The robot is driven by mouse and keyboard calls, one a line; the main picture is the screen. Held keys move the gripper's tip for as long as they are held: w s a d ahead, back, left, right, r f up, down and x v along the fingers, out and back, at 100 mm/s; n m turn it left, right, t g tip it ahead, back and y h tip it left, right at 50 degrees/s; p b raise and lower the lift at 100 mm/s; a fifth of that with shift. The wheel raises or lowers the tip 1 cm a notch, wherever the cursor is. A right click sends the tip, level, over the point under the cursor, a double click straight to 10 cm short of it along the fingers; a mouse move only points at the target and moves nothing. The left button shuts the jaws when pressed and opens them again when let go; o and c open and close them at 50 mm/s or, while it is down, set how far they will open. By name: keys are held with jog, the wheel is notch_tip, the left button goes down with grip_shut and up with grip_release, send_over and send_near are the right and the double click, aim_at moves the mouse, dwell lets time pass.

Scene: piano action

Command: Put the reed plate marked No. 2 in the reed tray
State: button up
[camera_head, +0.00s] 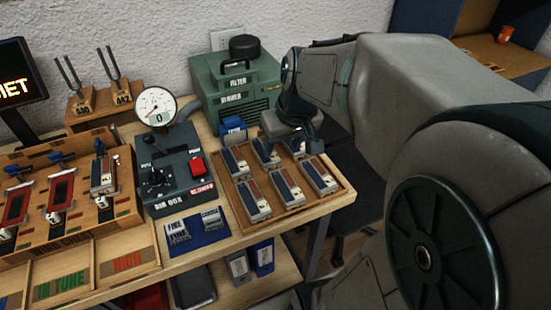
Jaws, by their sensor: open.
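A shallow wooden tray (302,208) near the table's right end holds several reed plates in rows. One is the front-left reed plate (252,201), with a dark face and a pale label end. The labels are too small to read, so I cannot tell which plate is No. 2. Another plate (103,173) sits in the wooden fixture at the left. My gripper (303,140) is over the back of the tray, open, and partly hides the plates there. I cannot tell whether it touches one.
A dark air box (165,185) with a lever, red button and round gauge (156,107) stands left of the tray. A green blower (235,85) stands behind. Marked compartments, one reading IN TUNE (62,284), lie front left.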

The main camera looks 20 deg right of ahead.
jog(key=shift+g, duration=0.6)
jog(key=s+a+f, duration=0.1)
jog(key=s+a, duration=0.1)
jog(key=s, duration=0.1)
jog(key=s+a+f, duration=0.1)
jog(key=s+a, duration=0.1)
jog(key=s, duration=0.1)
jog(key=s+a+f, duration=0.1)
jog(key=s+a, duration=0.1)
jog(key=s, duration=0.1)
jog(key=shift+s+a+f, duration=0.1)
jog(key=shift+a+f, duration=0.1)
jog(key=shift+a, duration=0.1)
notch_tip(320, 180, up, 8)
jog(key=p, duration=0.7)
jog(key=shift+d+f+t+h, duration=0.15)
jog(key=shift+d+t+h, duration=0.1)
jog(key=shift+t+h, duration=0.05)
